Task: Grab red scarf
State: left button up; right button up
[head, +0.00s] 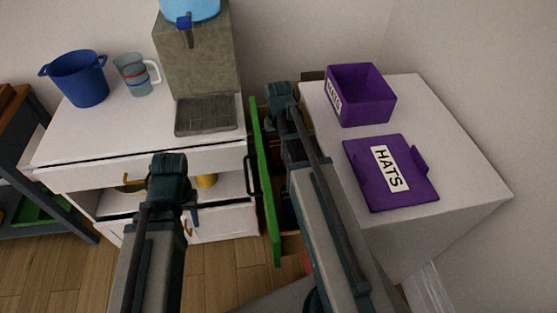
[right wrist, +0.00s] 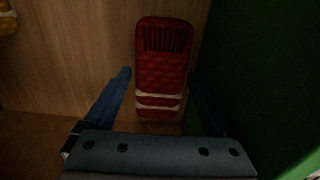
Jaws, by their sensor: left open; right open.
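The red scarf (right wrist: 162,62) lies folded in the right wrist view, with a dark fringe at its far end and pale stripes at its near end. It is on a wooden surface inside an open drawer with a green front (head: 267,200). My right gripper (right wrist: 158,76) is open, its two fingers to either side of the scarf's near part; I cannot tell whether they touch it. In the head view my right arm reaches over the drawer and hides much of its inside. My left gripper (head: 180,205) is open and empty in front of the white cabinet.
The green drawer wall (right wrist: 265,80) rises close on the right in the wrist view. A white cabinet (head: 90,150) holds a blue bucket (head: 80,80), a jug (head: 134,75) and a dispenser (head: 195,60). A purple HATS box (head: 375,105) and its lid (head: 415,190) sit on the right stand.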

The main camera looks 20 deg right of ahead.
aim_at(278, 149)
jog(key=shift+f, duration=0.45)
pick_arm(q)
jog(key=shift+f, duration=0.35)
pick_arm(e)
jog(key=shift+r, duration=0.1)
jog(key=c, duration=1.2)
pick_arm(q)
jog(key=shift+r, duration=0.2)
pick_arm(e)
jog(key=shift+r, duration=0.2)
pick_arm(q)
notch_tip(278, 149, up, 18)
jog(key=p, duration=1.8)
jog(key=shift+f, duration=0.2)
pick_arm(e)
notch_tip(278, 149, up, 18)
jog(key=shift+f, duration=0.15)
